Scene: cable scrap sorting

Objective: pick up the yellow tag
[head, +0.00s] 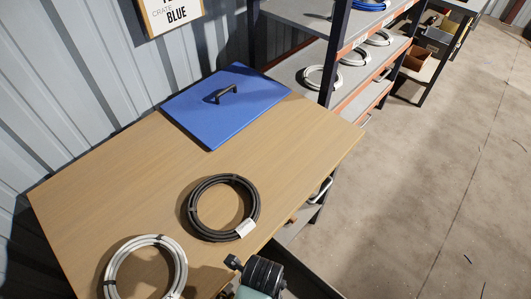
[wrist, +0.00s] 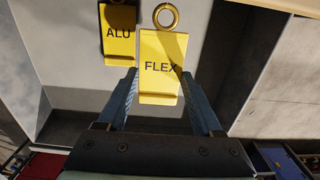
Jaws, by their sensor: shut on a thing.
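Two yellow tags show in the wrist view. The yellow tag marked FLEX (wrist: 161,50) is upright between the fingers of my gripper (wrist: 158,84), which is shut on its lower part. A brass ring (wrist: 167,15) is at its top. The other yellow tag, marked ALU (wrist: 118,48), hangs just to the left, apart from the fingers. Neither tag can be made out in the head view, where part of my arm shows at the bottom edge.
A wooden table (head: 95,195) carries a blue lid (head: 195,105) with a black handle, a black cable coil (head: 190,210) and a white cable coil (head: 182,262). A shelf rack (head: 285,70) with white coils stands behind. Open floor (head: 440,160) lies to the right.

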